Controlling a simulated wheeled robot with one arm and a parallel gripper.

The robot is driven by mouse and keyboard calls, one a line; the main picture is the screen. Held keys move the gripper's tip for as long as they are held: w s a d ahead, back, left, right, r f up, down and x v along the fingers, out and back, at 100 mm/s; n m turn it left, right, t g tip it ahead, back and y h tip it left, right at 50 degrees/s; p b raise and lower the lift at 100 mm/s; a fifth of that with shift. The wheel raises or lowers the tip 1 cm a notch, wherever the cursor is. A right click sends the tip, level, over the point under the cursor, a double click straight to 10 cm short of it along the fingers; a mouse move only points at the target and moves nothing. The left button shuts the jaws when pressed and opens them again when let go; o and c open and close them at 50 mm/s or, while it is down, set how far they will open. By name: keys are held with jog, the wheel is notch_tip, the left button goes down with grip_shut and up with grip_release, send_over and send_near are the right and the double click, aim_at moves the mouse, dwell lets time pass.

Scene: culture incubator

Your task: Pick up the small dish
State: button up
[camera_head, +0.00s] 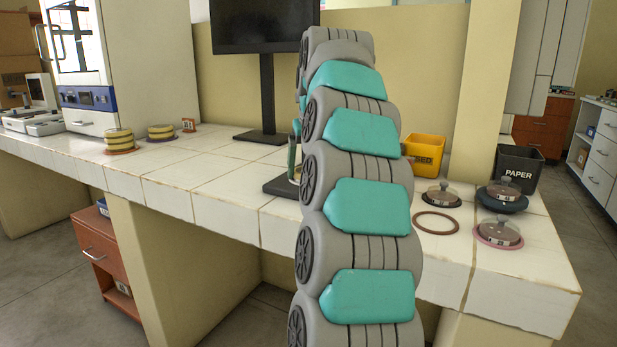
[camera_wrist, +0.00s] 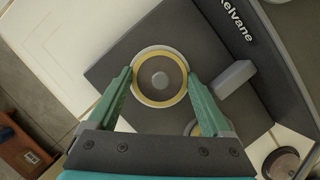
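A small round dish (camera_wrist: 160,77) with a yellow ring and a pale knob-like centre lies over a dark grey device (camera_wrist: 120,62) in the wrist view. My gripper (camera_wrist: 160,74) has its two green fingers on opposite sides of this dish, with the tips right at its rim. I cannot tell whether they press on it. In the head view my arm hides most of the gripper and the dish; the dark base of the device (camera_head: 281,187) shows left of my arm.
Two yellow-ringed stacks (camera_head: 120,141) (camera_head: 160,132) stand on the white tiled bench (camera_head: 190,175). Lidded dishes (camera_head: 442,196) (camera_head: 503,196) (camera_head: 498,232), an empty ring (camera_head: 435,223), a yellow bin (camera_head: 424,152) and a black PAPER bin (camera_head: 518,168) are at right. A monitor (camera_head: 265,25) stands behind.

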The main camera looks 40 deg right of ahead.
jog(key=c, duration=0.9)
jog(key=shift+o, duration=0.2)
jog(key=shift+r, duration=0.15)
